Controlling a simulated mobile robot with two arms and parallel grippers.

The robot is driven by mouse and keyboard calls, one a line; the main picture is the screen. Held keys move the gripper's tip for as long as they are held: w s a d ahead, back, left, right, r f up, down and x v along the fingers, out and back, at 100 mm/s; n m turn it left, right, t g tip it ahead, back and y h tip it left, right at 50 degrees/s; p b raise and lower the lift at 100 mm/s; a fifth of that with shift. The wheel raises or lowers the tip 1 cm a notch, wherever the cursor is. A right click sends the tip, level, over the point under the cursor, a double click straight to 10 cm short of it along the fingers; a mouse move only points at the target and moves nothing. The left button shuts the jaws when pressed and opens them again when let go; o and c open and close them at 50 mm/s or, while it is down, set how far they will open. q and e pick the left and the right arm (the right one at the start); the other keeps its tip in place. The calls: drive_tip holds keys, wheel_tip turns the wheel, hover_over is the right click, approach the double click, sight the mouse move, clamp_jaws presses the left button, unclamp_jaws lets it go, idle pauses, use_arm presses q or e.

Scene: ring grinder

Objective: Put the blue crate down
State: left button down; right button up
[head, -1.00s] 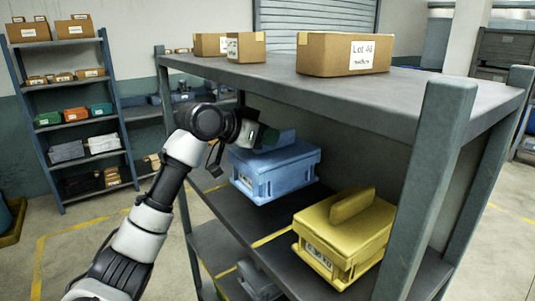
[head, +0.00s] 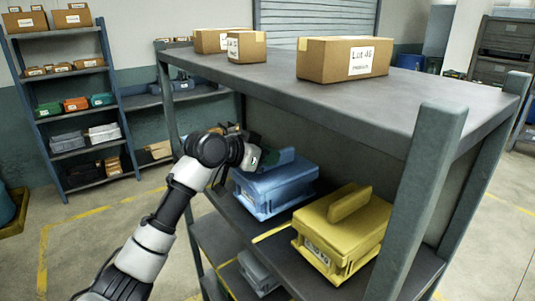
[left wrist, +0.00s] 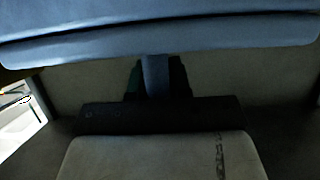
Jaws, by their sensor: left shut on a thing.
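The blue crate (head: 275,192) is upright at the middle shelf level, to the left of the yellow crate. My left gripper (head: 272,160) is shut on the raised handle on top of the blue crate. In the left wrist view, the handle (left wrist: 157,76) shows between the dark fingers, and the blue crate (left wrist: 160,32) fills the top of the picture. The crate's underside is very near the shelf board (head: 238,212); I cannot tell whether it touches. My right gripper is not in view.
The yellow crate (head: 340,240) stands close on the right, with a narrow gap. The rack's top board (head: 350,105) overhangs the crates and holds cardboard boxes (head: 343,60). A thick post (head: 420,200) stands at the front right. A grey bin (head: 258,274) sits below.

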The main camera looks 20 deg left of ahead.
use_arm(q)
drive_tip(key=c, duration=1.1)
unclamp_jaws()
drive_tip(key=shift+o, duration=0.2)
drive_tip(key=shift+r, duration=0.1)
drive_tip(key=shift+s+a, duration=0.2)
drive_tip(key=b+v, duration=0.4)
drive_tip(key=v, duration=0.7)
drive_tip(key=shift+s+r, duration=0.15)
drive_tip(key=shift+r, duration=0.15)
drive_tip(key=shift+a, duration=0.1)
